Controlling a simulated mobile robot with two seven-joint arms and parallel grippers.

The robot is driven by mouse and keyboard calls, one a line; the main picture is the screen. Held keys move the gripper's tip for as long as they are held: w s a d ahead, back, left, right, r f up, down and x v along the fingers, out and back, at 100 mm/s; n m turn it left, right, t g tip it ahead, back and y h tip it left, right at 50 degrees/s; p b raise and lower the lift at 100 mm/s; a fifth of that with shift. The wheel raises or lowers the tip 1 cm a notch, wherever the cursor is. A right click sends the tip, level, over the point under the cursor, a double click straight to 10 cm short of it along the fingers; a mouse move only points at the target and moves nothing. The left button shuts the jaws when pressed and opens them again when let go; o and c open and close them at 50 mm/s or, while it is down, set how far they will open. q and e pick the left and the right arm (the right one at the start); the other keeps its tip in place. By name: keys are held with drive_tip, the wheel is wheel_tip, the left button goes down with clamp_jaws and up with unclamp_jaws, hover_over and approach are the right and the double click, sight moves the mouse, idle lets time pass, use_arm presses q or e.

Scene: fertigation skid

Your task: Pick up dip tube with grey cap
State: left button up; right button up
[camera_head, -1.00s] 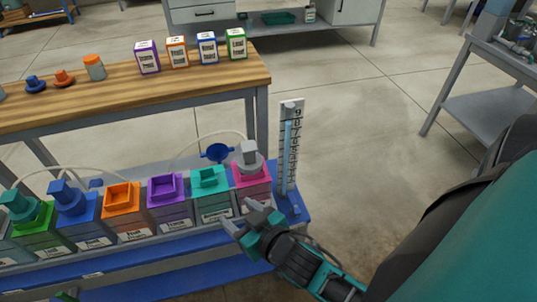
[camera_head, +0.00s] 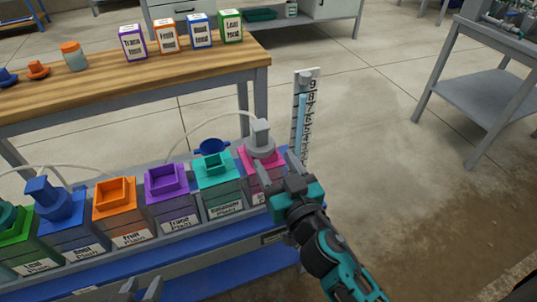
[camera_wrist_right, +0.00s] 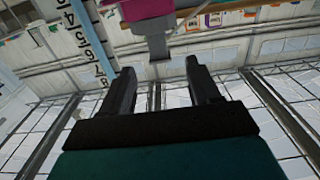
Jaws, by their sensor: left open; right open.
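The dip tube with grey cap (camera_head: 262,140) stands upright in the neck of the pink tank (camera_head: 247,158), at the right end of the tank row. Its tube is hidden inside the tank. My right gripper (camera_head: 279,166) is open and empty, in front of the pink tank and just below the cap. In the right wrist view, part of the pink tank (camera_wrist_right: 145,10) shows at the top edge, beyond the open fingers (camera_wrist_right: 162,85). My left gripper (camera_head: 143,287) is open, low at the bottom edge, in front of the tanks.
A teal tank (camera_head: 220,187) stands close left of the pink one, then purple, orange, blue and green ones. A numbered gauge (camera_head: 303,115) rises just right of the pink tank. The wooden bench (camera_head: 180,75) behind holds several boxes. Floor to the right is free.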

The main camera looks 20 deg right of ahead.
sight(261, 138)
drive_tip(key=w+p, duration=0.1)
drive_tip(key=w, duration=0.5)
drive_tip(key=shift+w+a, duration=0.1)
drive_tip(key=shift+w, duration=0.1)
drive_tip(key=shift+w+p, duration=0.6)
drive_tip(key=shift+w, duration=2.5)
clamp_jaws()
